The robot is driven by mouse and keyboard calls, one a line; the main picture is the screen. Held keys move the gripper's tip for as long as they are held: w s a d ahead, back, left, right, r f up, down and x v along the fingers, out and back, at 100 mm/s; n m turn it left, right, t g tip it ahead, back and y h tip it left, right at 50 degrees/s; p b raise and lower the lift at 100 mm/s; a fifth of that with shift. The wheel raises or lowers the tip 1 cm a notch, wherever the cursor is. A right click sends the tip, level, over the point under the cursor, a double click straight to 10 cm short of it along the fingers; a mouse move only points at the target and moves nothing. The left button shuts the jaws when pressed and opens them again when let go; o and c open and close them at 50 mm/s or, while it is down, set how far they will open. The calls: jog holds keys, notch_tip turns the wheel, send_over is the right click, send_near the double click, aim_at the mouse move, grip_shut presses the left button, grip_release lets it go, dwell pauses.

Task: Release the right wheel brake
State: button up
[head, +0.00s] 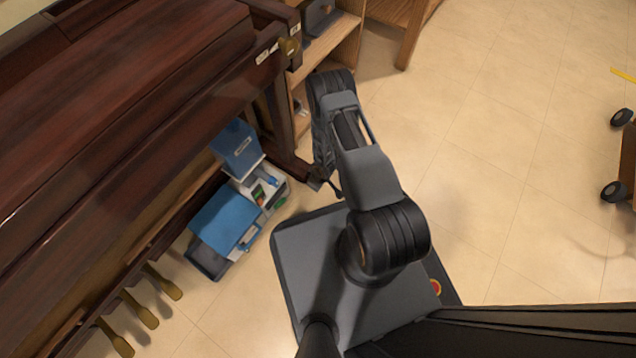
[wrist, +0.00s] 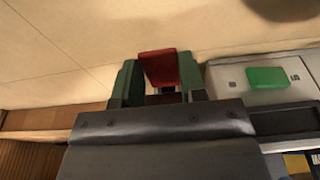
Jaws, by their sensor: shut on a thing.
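In the wrist view, the green fingers of my gripper (wrist: 158,82) are closed on a red brake lever (wrist: 158,66), one finger on each side of it. The lever stands out past the fingertips; its base is hidden by the gripper. In the head view, my arm reaches down beside the foot (head: 312,180) of the dark red-brown piano (head: 140,110). The gripper and lever are mostly hidden there by my arm, and the wheel itself cannot be made out.
A grey-white box with a green block (wrist: 267,78) lies close to the right of the gripper. Blue boxes (head: 223,218) stand under the piano, near brass pedals (head: 140,310). A wooden shelf (head: 335,40) stands behind.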

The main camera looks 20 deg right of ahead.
jog(key=shift+w+a+r+g+h+p, duration=0.15)
jog(key=shift+r+g+h+p, duration=0.15)
jog(key=shift+r+g+p, duration=0.4)
jog(key=shift+f+h+p, duration=0.25)
jog(key=shift+h+p, duration=0.05)
jog(key=shift+p, duration=0.05)
jog(key=shift+w, duration=0.1)
jog(key=o, duration=0.9)
